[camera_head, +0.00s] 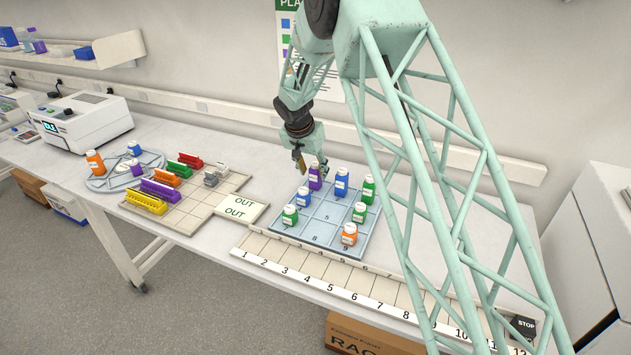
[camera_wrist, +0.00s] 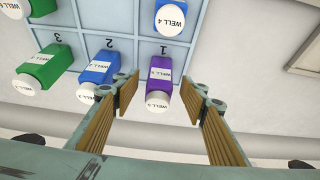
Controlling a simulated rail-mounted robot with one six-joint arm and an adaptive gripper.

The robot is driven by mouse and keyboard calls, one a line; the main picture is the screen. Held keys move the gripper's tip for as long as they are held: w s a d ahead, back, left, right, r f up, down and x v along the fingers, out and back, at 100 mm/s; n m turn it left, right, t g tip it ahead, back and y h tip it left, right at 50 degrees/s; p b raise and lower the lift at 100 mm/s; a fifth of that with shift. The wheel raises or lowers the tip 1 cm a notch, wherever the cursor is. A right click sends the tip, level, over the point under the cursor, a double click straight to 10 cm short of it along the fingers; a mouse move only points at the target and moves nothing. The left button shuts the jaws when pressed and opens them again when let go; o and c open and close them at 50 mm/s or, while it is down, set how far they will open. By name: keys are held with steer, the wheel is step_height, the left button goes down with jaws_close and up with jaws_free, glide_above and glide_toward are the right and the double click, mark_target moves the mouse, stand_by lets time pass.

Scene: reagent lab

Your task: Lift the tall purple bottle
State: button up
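The tall purple bottle (camera_head: 315,180) with a white cap stands upright in the back left cell of the blue numbered tray (camera_head: 322,238). In the wrist view the purple bottle (camera_wrist: 159,82) is at the cell marked 1, its cap towards the camera. My gripper (camera_head: 311,165) is at the bottle's top in the head view. In the wrist view my gripper (camera_wrist: 161,94) is open, one finger on each side of the bottle, with visible gaps. The bottle's lower part is partly hidden by a short blue bottle (camera_head: 303,198) in the head view.
A blue bottle (camera_wrist: 97,71) stands close beside my left-hand finger, with a green bottle (camera_wrist: 43,67) beyond it. Other green bottles (camera_head: 290,215) and an orange bottle (camera_head: 349,234) stand on the tray. A numbered strip (camera_head: 330,287) runs along the front. A round tray (camera_head: 112,180) holds further bottles.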

mark_target(315, 176)
steer(key=shift+x, duration=2.5)
steer(key=shift+w, duration=0.1)
steer(key=c, duration=0.9)
steer(key=shift+r, duration=0.2)
steer(key=shift+c, duration=0.2)
steer(key=shift+r, duration=1.6)
steer(key=s+d+b, duration=0.1)
steer(key=s, duration=0.4)
steer(key=s+d+r, duration=0.1)
steer(key=s, duration=0.4)
steer(key=s+d+b, duration=0.1)
steer(key=s, duration=0.4)
steer(key=shift+s+d+r+b, duration=0.2)
steer(key=shift+s+d+b, duration=0.1)
steer(key=shift+d, duration=0.1)
